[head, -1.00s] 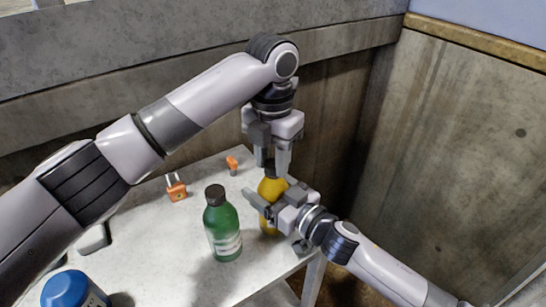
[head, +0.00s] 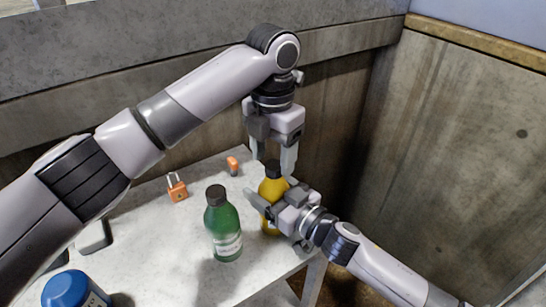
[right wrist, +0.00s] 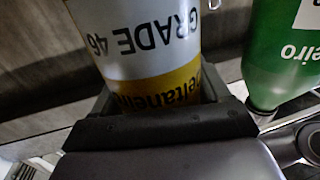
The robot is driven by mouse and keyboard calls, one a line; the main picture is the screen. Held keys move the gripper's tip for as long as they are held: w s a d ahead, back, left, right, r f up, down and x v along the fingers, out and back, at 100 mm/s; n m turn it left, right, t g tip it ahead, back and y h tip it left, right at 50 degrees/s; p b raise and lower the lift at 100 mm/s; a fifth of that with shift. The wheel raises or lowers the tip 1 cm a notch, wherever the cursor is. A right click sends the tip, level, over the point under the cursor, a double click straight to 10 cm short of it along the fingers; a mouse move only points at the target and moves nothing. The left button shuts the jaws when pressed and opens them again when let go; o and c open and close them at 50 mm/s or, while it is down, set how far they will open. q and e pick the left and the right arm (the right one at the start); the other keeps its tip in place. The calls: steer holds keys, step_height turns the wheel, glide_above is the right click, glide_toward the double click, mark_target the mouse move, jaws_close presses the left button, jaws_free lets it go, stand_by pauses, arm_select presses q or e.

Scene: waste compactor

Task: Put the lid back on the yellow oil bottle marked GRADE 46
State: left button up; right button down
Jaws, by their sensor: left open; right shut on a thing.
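The yellow oil bottle (head: 271,190) stands upright near the right edge of the table. Its GRADE 46 label appears upside down in the right wrist view (right wrist: 145,40). The dark lid (head: 273,168) sits on top of the bottle's neck; I cannot tell whether it is tight. My right gripper (head: 268,207) is shut around the bottle's body from the right. My left gripper (head: 272,162) points down above the bottle, its fingers apart on either side of the lid and a little above it. The left gripper is open and holds nothing.
A green bottle (head: 222,228) with a dark cap stands just left of the yellow one. An orange padlock (head: 177,188) and a small orange object (head: 232,165) lie behind. A blue-capped container (head: 70,290) is front left. Concrete walls (head: 460,150) rise behind and right.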

arm_select(q)
step_height(320, 180, up, 3)
steer(key=shift+r, duration=0.15)
steer(key=shift+c, duration=0.3)
